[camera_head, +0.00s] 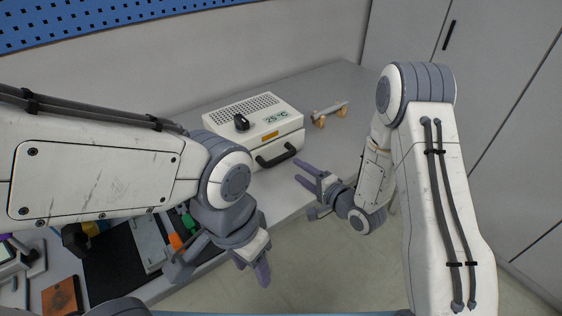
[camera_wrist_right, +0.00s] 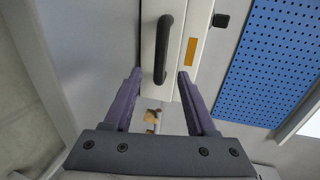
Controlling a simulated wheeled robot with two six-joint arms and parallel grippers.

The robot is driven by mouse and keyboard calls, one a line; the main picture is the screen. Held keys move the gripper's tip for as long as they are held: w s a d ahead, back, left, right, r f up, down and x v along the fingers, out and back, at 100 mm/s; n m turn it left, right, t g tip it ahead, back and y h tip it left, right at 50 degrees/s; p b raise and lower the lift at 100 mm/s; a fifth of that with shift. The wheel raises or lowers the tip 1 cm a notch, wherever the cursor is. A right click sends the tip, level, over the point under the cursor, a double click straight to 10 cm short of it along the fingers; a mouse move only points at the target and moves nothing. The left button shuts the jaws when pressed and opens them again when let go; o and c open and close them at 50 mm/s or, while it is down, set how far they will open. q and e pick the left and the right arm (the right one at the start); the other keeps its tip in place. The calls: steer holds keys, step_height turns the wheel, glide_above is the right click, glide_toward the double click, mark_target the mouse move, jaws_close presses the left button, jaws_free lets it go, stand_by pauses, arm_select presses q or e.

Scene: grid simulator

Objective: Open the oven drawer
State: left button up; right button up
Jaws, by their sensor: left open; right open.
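My right gripper (camera_head: 301,173) is open and empty, just in front of and to the right of the handle. In the right wrist view the handle (camera_wrist_right: 163,50) shows beyond and between the two open fingers (camera_wrist_right: 158,88), not touching them. My left gripper (camera_head: 257,272) is open and empty in front of the bench, low in the view, away from the oven.
A small metal tool on wooden supports (camera_head: 329,113) lies right of the oven. A black mat (camera_head: 112,268) with tools and a brown wooden block (camera_head: 62,298) lie at the left of the bench. A blue pegboard (camera_head: 60,22) hangs behind. Grey cabinets (camera_head: 510,60) stand at right.

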mark_target(283, 160)
steer(key=p+x, duration=0.1)
steer(key=x, duration=0.9)
jaws_close()
stand_by(1.2)
